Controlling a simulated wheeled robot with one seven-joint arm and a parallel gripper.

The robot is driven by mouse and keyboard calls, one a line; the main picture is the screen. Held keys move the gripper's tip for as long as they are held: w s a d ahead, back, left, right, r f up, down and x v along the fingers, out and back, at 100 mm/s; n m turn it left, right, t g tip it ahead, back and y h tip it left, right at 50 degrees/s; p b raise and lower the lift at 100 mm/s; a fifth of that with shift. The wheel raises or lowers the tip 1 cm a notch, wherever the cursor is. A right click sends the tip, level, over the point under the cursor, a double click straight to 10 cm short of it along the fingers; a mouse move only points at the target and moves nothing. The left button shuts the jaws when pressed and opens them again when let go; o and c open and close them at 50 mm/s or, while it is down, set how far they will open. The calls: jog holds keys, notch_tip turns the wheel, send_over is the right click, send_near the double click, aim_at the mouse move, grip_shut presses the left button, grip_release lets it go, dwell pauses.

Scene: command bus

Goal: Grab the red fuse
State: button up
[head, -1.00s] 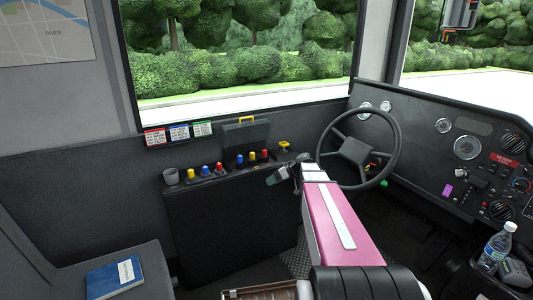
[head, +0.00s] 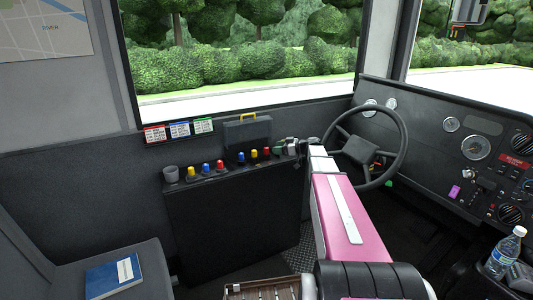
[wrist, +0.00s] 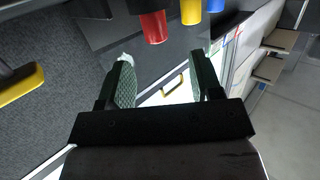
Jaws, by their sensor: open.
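A red fuse (head: 267,152) stands at the right end of the right-hand row on the dark console, beside a yellow fuse (head: 254,154) and a blue fuse (head: 241,157). In the wrist view the red fuse (wrist: 152,27) shows at the top, beyond my fingertips and roughly in line with the gap. The yellow fuse (wrist: 191,11) is to its right. My gripper (wrist: 163,68) is open and empty, apart from the red fuse. In the head view my gripper (head: 289,148) is just right of the red fuse. Another red fuse (head: 220,165) stands in the left-hand row.
A case with a yellow handle (head: 247,119) stands behind the fuses. A grey cup (head: 171,173) is at the console's left end. A yellow lever (wrist: 20,84) is at the wrist view's left. The steering wheel (head: 398,150) is close on the right of my arm.

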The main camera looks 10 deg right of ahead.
aim_at(266, 152)
jog(key=x, duration=0.5)
jog(key=shift+w+d+f, duration=0.15)
jog(key=shift+f, duration=0.1)
jog(key=shift+c, duration=0.2)
jog(key=c, duration=0.9)
